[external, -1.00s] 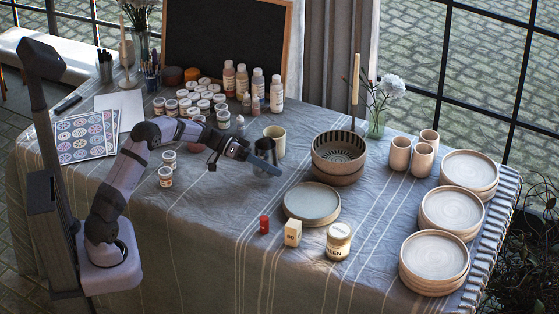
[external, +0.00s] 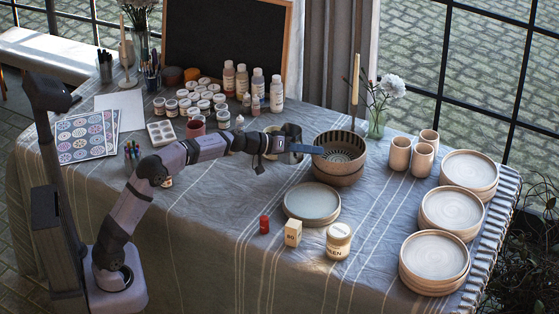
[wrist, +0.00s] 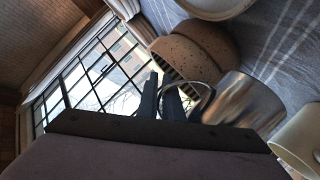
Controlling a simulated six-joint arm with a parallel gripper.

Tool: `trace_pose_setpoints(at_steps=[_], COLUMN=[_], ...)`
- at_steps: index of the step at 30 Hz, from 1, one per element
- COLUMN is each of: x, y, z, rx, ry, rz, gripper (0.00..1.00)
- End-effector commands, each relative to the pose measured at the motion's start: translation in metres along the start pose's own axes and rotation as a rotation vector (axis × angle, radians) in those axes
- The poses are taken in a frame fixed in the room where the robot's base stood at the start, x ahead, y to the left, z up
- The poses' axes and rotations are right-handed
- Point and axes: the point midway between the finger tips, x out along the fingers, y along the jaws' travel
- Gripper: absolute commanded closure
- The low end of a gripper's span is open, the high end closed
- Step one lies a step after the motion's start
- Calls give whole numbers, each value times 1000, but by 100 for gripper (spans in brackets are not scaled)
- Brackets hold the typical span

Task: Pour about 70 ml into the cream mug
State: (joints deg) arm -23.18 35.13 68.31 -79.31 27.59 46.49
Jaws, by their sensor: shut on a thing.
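My gripper (wrist: 172,100) is shut on the handle of a metal jug (wrist: 245,105) in the wrist view. The cream mug (wrist: 300,142) is at the lower right edge of the wrist view, beside the jug and cut off by the frame. In the external view the mug is mostly hidden behind my arm and the jug. I cannot tell how much liquid is in either.
The brown bowl stack (external: 338,170) stands just right of my gripper. A grey plate (external: 311,203) lies in front of it. A red pot (external: 264,224), a cream block (external: 292,232) and a labelled jar (external: 338,241) stand nearer. Paint pots and bottles (external: 228,78) stand behind my arm.

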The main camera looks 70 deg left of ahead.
Motion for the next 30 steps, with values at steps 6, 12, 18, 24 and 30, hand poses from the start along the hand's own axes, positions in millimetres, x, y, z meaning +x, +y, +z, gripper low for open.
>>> trace_pose_setpoints(at_steps=[6,12,18,24,30], x=[0,0,0,-3,-6], y=[3,3,2,-1,-7], z=[-3,-4,-5,-11,-20], rx=[-2,-2,-24,-92,-204], ry=[12,12,13,12,8], rz=[-8,-8,2,26,64], gripper=[100,100,100,100,100])
